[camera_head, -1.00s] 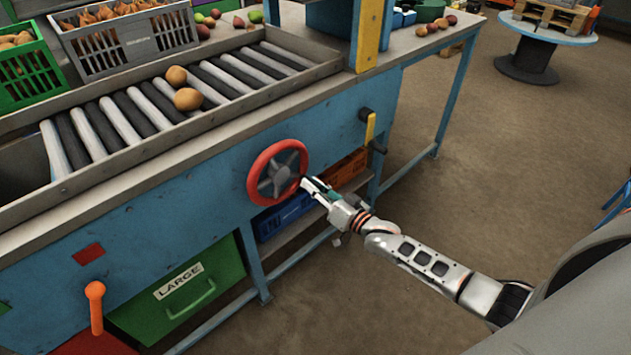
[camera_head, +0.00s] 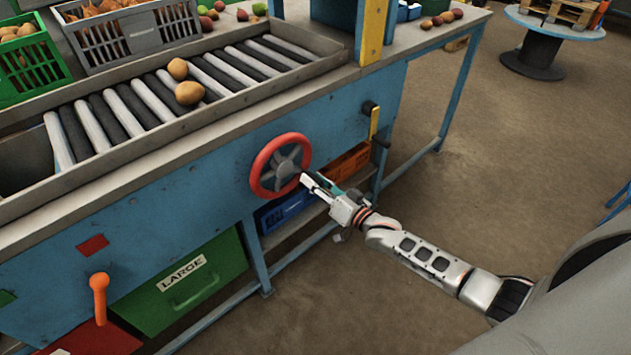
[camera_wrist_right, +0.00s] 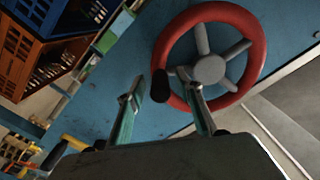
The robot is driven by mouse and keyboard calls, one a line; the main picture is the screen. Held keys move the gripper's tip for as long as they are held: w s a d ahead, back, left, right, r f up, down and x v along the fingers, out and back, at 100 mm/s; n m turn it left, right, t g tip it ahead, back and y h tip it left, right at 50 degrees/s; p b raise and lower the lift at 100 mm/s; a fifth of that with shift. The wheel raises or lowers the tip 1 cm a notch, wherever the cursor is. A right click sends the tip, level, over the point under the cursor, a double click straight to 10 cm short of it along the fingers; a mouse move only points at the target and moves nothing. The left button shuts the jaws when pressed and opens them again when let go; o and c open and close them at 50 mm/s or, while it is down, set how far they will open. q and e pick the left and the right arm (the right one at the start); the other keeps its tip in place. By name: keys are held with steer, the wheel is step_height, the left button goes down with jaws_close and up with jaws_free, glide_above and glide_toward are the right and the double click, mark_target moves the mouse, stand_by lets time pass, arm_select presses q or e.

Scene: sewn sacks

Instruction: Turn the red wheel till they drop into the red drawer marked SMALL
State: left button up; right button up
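The red wheel (camera_head: 280,166) with grey spokes is on the front of the blue sorting table; it also shows in the right wrist view (camera_wrist_right: 210,68). My right gripper (camera_head: 308,183) is at the wheel's lower right. In the right wrist view its two fingers (camera_wrist_right: 167,90) are apart, with the wheel's black knob (camera_wrist_right: 160,86) between them; I cannot tell whether they touch it. Two brown potatoes (camera_head: 178,69) (camera_head: 189,93) rest on the rollers. The red drawer (camera_head: 100,340) is partly cut off at the bottom left, its marking unreadable. My left gripper is out of view.
A green drawer marked LARGE (camera_head: 195,285) is right of the red one. An orange lever (camera_head: 99,298) stands out before the drawers.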

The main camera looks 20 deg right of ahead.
steer(key=v, duration=1.2)
stand_by(1.1)
